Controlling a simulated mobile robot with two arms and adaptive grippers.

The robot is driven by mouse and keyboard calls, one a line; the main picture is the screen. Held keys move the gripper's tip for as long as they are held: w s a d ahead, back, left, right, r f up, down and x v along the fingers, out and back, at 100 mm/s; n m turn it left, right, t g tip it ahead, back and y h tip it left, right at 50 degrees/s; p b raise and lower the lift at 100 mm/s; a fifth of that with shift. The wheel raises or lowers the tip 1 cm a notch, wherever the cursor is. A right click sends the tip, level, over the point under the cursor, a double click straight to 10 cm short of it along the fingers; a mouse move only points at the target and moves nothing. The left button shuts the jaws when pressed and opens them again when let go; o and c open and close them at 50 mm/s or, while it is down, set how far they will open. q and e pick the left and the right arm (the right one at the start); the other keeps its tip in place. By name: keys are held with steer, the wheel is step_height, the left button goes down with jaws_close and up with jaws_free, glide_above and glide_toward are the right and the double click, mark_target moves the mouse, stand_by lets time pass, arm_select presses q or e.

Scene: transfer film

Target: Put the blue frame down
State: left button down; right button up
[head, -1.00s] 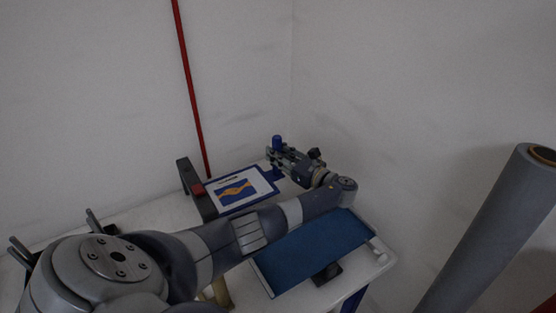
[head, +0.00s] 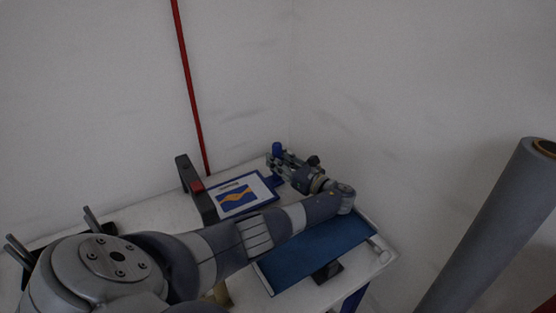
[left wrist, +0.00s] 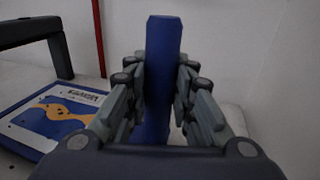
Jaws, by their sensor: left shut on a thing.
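The blue frame (head: 264,200) has a blue border around a white sheet with an orange and blue print, and shows near the back of the white table. A blue upright handle (head: 276,148) stands at its right side. My left gripper (head: 276,162) is shut on this handle. In the left wrist view the handle (left wrist: 163,60) stands upright between the fingers, and the frame (left wrist: 40,150) lies flat to the left. I cannot tell whether the frame touches the table. My arm hides part of its near side. My right gripper is not in view.
A dark stand with a red part (head: 197,187) is just left of the frame. A blue panel (head: 320,250) lies at the front right of the white table (head: 378,268). A red pole (head: 190,90) rises behind. A large grey roll (head: 490,230) leans at the right.

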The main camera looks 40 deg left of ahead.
arm_select(q)
steer(key=c, duration=1.4)
jaws_free()
steer(key=shift+o, duration=0.2)
steer(key=shift+r, duration=0.25)
steer(key=shift+r+p, duration=0.4)
steer(key=shift+p, duration=0.05)
steer(key=d+b, duration=0.2)
steer(key=d, duration=1)
steer(key=shift+s, duration=0.15)
